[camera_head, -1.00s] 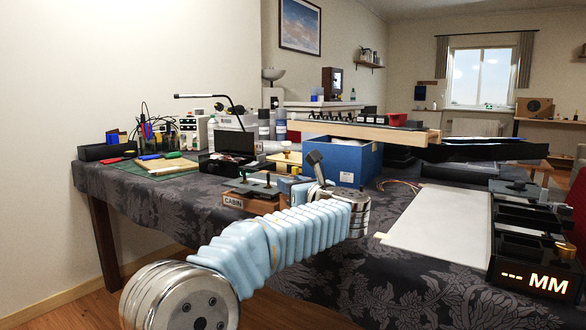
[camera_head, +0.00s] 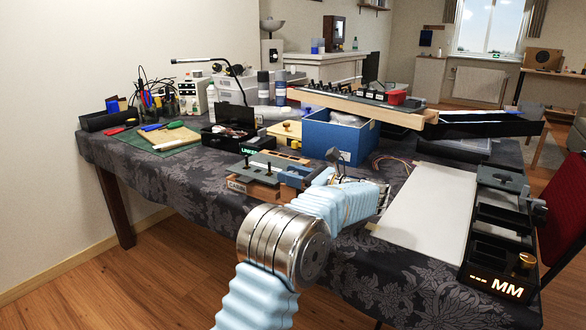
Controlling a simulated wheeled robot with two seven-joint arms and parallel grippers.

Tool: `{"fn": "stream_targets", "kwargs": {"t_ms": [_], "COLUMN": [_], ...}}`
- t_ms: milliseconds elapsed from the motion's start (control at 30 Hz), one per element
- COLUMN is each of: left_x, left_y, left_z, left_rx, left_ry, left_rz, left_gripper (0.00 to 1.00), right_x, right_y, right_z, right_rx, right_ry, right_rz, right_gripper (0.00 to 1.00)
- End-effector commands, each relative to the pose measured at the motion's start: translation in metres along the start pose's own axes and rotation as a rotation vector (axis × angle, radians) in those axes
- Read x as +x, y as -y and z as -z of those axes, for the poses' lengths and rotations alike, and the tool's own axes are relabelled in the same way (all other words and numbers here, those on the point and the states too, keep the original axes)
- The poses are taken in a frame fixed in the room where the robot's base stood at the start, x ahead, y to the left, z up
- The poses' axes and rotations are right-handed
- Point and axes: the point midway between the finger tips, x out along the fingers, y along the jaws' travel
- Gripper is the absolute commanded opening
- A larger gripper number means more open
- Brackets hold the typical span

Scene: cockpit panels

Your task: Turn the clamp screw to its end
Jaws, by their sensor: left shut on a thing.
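A wooden block marked CABIN (camera_head: 252,190) stands at the front edge of the table, with a dark grey panel and small upright levers on it. A small blue clamp (camera_head: 294,176) sits at its right end. My left arm comes in from below, and its gripper (camera_head: 316,181) is at the right side of the blue clamp. The gripper is shut on the clamp screw, which is small and mostly hidden by the jaws and wrist. How far the screw is turned cannot be told. My right gripper is not in view.
A blue box (camera_head: 341,137) stands behind the gripper, with a long wooden rail (camera_head: 365,107) across it. A white board (camera_head: 428,212) and a black unit with an MM display (camera_head: 497,285) lie to the right. An open black case (camera_head: 238,134) is behind the CABIN block.

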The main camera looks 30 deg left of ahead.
Motion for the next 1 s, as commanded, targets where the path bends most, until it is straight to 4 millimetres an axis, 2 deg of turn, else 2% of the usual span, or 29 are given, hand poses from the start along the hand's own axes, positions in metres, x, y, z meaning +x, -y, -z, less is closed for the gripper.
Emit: {"fn": "stream_targets", "kwargs": {"t_ms": [333, 367, 467, 767, 867, 1000], "left_x": [0.002, 0.002, 0.002, -0.001, -0.011, -0.039], "left_y": [-0.001, -0.001, -0.001, 0.0, 0.0, 0.001], "left_z": [-0.001, -0.001, 0.0, 0.0, 0.0, 0.0], "left_rx": [-0.001, -0.001, 0.0, 0.0, 0.0, 0.0], "left_ry": [0.003, 0.003, 0.002, 0.001, 0.002, 0.002], "left_rz": [-0.006, -0.006, -0.005, -0.002, 0.0, 0.002], "left_gripper": [0.07, 0.42, 0.57, 0.57, 0.57, 0.57], "right_x": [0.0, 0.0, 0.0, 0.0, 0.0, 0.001], "right_y": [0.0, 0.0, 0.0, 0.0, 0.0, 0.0], "right_z": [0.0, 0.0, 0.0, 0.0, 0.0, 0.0], "right_rx": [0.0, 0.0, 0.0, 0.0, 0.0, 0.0], "right_ry": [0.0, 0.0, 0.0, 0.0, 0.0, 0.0], "right_rz": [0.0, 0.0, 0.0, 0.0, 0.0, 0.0], "right_gripper": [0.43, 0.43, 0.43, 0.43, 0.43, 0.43]}}
